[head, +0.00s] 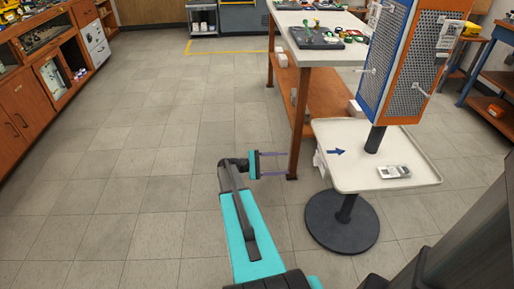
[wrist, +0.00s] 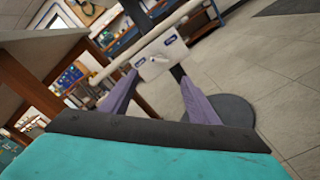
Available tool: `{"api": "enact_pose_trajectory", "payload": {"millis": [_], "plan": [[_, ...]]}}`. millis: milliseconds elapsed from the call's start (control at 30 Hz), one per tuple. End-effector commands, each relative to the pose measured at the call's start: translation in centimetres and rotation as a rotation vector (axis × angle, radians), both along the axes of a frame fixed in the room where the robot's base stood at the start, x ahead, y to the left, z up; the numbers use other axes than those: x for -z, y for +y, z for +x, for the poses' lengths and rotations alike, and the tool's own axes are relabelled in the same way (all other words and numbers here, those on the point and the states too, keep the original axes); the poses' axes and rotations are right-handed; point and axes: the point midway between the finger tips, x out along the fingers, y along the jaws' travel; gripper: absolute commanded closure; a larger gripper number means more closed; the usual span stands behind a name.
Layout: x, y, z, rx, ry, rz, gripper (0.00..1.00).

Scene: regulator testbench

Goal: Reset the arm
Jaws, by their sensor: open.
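My arm reaches forward from the bottom middle of the head view. My gripper (head: 285,165) is at its end, pointing right, with its two purple fingers apart and nothing between them. It hangs in front of the workbench leg and left of the small white table. In the wrist view my gripper (wrist: 155,88) also shows open, its purple fingers spread on either side of the view.
A white-topped workbench (head: 293,48) stands ahead. The pedestal table (head: 350,178) carries a perforated panel stand (head: 412,60), a grey handheld device (head: 394,172) and a blue arrow mark. Wooden cabinets (head: 62,75) line the left. The tiled floor (head: 140,160) at left is clear.

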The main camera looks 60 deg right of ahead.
Motion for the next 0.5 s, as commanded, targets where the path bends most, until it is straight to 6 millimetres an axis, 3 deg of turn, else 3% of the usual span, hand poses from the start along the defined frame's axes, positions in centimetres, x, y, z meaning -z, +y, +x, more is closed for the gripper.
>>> {"api": "enact_pose_trajectory", "payload": {"millis": [267,500], "plan": [[-0.3,0.4,0.7,-0.012,0.0,0.0,0.45],[-0.4,3.4,4.6,-0.088,0.016,0.013,0.45]]}}
